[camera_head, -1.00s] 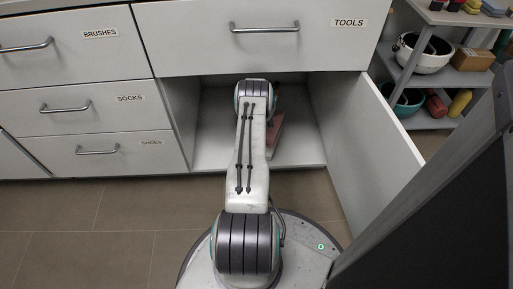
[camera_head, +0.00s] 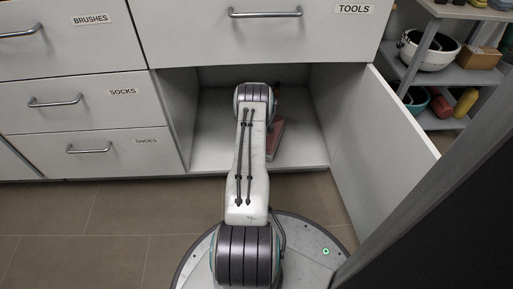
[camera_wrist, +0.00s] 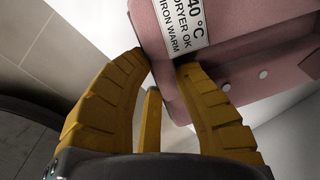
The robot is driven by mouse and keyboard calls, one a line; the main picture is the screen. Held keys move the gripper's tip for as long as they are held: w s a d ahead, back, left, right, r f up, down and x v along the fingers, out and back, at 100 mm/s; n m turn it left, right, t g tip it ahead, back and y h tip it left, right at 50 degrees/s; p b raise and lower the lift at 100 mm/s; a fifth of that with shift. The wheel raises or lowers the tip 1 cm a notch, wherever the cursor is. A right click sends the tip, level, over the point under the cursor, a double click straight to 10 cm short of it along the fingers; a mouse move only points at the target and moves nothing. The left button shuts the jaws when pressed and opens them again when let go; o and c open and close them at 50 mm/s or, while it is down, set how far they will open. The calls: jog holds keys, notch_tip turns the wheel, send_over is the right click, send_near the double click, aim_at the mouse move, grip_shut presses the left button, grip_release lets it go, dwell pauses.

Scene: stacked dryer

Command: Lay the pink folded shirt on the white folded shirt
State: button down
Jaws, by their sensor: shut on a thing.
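The pink folded shirt (camera_wrist: 240,50) fills the upper right of the wrist view, with a white care label and small pale buttons. My gripper's yellow fingers (camera_wrist: 163,64) are shut on its near edge, beside the label. In the head view a strip of the pink shirt (camera_head: 276,139) shows inside the open cabinet, to the right of my arm. My gripper is hidden behind the arm there. I cannot make out a white folded shirt in either view; whether the shirt touches the cabinet floor is unclear.
The open cabinet (camera_head: 212,150) lies under the TOOLS drawer (camera_head: 300,45). Its door (camera_head: 375,150) stands open on the right. Labelled drawers (camera_head: 85,100) are on the left. A shelf with bowls (camera_head: 430,50) stands at the back right. A dark panel fills the lower right.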

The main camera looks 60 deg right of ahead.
jog(key=shift+f, duration=0.45)
jog(key=c, duration=1.1)
grip_release()
jog(key=shift+r, duration=0.1)
notch_tip(320, 180, up, 4)
jog(key=shift+s+a+r+p, duration=0.1)
jog(key=shift+a+p, duration=0.05)
jog(key=shift+p, duration=0.85)
jog(key=r+p, duration=0.1)
jog(key=p, duration=0.1)
jog(key=r+p, duration=0.1)
jog(key=p, duration=0.1)
jog(key=r+p, duration=0.2)
jog(key=shift+s+a, duration=0.1)
jog(key=shift+a, duration=0.2)
